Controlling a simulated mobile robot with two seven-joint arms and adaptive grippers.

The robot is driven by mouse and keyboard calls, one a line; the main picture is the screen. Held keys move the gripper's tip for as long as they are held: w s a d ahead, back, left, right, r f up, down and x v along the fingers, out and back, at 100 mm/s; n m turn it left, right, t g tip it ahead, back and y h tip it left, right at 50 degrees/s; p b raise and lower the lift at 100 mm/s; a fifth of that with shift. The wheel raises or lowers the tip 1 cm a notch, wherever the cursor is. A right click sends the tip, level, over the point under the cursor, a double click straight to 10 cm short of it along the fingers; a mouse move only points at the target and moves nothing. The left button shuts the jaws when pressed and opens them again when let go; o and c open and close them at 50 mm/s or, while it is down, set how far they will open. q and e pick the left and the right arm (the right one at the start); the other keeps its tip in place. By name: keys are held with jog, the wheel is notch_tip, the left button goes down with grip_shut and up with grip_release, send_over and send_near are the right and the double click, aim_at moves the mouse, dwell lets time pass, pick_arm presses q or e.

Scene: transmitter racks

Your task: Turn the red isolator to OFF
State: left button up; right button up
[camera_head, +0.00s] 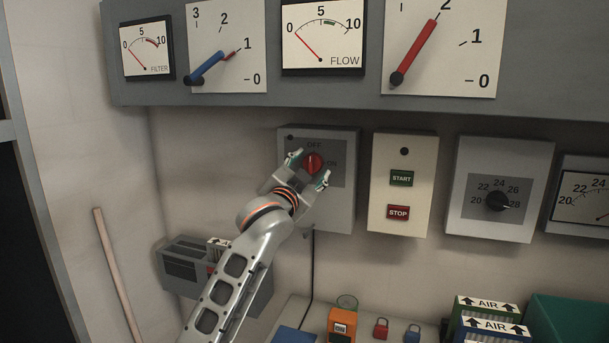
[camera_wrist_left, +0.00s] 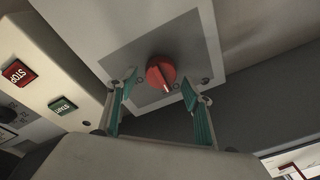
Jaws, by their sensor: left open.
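The red isolator (camera_head: 314,163) is a round red knob on a grey plate, on a grey wall box (camera_head: 343,205). The plate is marked OFF above the knob and ON to its right. In the left wrist view the red knob (camera_wrist_left: 161,73) shows whole, with a raised grip bar across its face. My left gripper (camera_head: 308,170) is open in front of the box, with one finger on each side of the knob. In the left wrist view its green-padded fingers (camera_wrist_left: 157,92) stand apart and nothing is between the pads. My right gripper is not in view.
Right of the isolator are a START/STOP box (camera_head: 403,155), a dial box (camera_head: 514,160) and a meter. Gauges and levers line the panel (camera_head: 350,95) above. Below are a grey wall holder (camera_head: 262,294), padlocks (camera_head: 381,328), an orange device (camera_head: 342,325) and AIR boxes (camera_head: 487,308).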

pick_arm(q)
jog(key=v, duration=1.1)
jog(key=shift+s, duration=0.35)
jog(key=shift+a, duration=0.15)
jog(key=s+a+f+n+g+y, duration=0.1)
jog(key=s+a+f, duration=0.2)
jog(key=f, duration=0.9)
jog(key=s+a+f+n+g+y, duration=0.1)
jog(key=s+a+f+n+g, duration=0.15)
jog(key=f, duration=0.95)
jog(key=s+a+f+n+g+y, duration=0.1)
jog(key=s+a+f, duration=0.25)
jog(key=f, duration=0.85)
jog(key=s+a+f+n+g, duration=0.1)
jog(key=s+a+f, duration=0.2)
jog(key=s+f, duration=0.5)
jog(key=s+a+f+g, duration=0.1)
jog(key=s+a+f, duration=0.2)
jog(key=s+f, duration=0.5)
jog(key=s+a+f+n+g+y, duration=0.1)
jog(key=s+a+f, duration=0.2)
jog(key=s+f, duration=0.5)
jog(key=shift+s+a+f+n+g, duration=0.2)
jog(key=shift+s+a+n+g, duration=0.2)
jog(key=shift+s, duration=0.7)
